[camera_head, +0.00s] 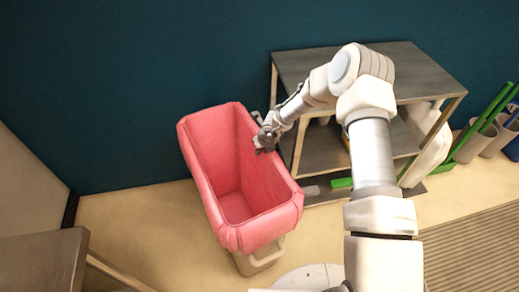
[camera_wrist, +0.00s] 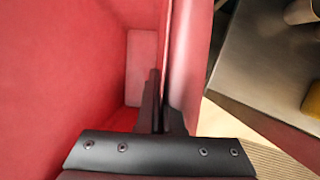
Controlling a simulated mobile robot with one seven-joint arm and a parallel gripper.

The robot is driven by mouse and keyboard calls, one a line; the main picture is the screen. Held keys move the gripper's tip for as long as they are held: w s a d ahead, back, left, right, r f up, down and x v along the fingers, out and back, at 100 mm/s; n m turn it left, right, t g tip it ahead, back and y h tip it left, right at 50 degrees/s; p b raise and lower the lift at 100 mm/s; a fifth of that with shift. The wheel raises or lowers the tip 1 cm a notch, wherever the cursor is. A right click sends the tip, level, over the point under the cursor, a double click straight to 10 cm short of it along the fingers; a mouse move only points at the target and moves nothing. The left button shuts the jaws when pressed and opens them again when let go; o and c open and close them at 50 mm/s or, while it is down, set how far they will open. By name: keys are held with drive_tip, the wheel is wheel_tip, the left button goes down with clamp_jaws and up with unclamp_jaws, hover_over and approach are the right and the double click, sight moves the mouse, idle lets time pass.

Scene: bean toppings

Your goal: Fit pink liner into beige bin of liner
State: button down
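The pink liner (camera_head: 218,160) hangs inside the beige bin (camera_head: 262,257), and its thick top edge is folded out over the rim all round. Only the bin's lower front and a handle show below the liner. My gripper (camera_head: 266,141) is at the liner's right edge, towards the back. In the wrist view my gripper's dark fingers (camera_wrist: 161,105) point down close together, with a thin strip of the pink liner (camera_wrist: 60,70) between them. The fingertips are partly hidden against the pink wall.
A metal shelf unit (camera_head: 430,72) stands close behind and right of the bin, under my arm. A green object (camera_head: 341,183) lies on its low shelf. Several upright containers (camera_head: 473,142) are at far right. A brown table (camera_head: 40,262) is at front left. Floor left of the bin is clear.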

drive_tip(key=c, duration=1)
unclamp_jaws()
drive_tip(key=p+v, duration=0.5)
drive_tip(key=v, duration=1.2)
drive_tip(key=shift+r, duration=0.25)
